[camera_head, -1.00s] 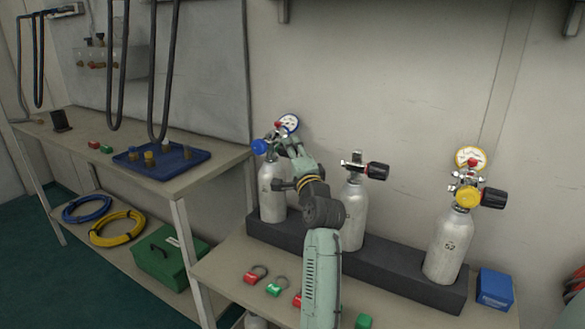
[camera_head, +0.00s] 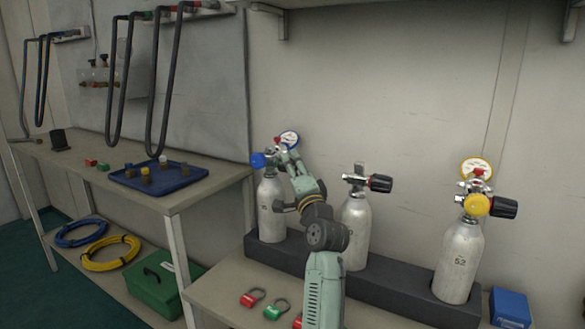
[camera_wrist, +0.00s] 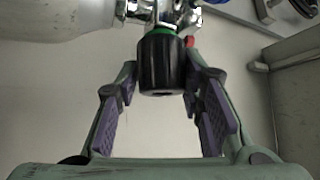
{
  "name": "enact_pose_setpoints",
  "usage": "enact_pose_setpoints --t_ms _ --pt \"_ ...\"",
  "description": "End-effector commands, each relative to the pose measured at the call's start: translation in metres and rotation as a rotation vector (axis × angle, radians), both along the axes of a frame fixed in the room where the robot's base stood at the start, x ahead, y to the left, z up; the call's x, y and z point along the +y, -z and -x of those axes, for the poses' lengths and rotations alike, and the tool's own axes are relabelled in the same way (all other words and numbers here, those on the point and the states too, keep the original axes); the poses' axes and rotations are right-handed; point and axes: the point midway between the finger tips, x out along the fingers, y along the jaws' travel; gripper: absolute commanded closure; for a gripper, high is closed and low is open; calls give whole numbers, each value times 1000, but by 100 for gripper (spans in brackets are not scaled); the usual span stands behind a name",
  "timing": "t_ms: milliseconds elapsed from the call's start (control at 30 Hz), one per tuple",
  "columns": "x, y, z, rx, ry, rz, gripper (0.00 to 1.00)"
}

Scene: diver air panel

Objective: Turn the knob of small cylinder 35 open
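The left small cylinder (camera_head: 270,212) stands upright in a dark rack, with a blue part (camera_head: 259,160) and a white gauge (camera_head: 289,140) on top; its number is too small to read. My gripper (camera_head: 284,158) is at its valve, partly hiding it. In the wrist view, the black knob (camera_wrist: 161,66) with a green ring lies between the two fingers of my gripper (camera_wrist: 162,85). A narrow gap seems to show on each side of the knob. Part of the silver cylinder (camera_wrist: 65,18) shows at the upper left.
The middle cylinder (camera_head: 354,232) and the right one, marked 52 (camera_head: 459,262), share the rack (camera_head: 396,297); their black knobs show red bands. A blue box (camera_head: 510,307) stands right of the rack. Red and green tags lie in front. A side bench holds a blue tray (camera_head: 180,180).

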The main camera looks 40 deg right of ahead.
Motion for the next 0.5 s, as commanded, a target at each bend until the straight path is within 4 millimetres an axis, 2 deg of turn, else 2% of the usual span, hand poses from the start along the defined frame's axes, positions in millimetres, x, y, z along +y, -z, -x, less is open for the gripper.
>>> enact_pose_setpoints --t_ms 267,500 --pt "0 0 0 0 0 -1 46" --pt "0 -1 0 -2 -1 0 46"
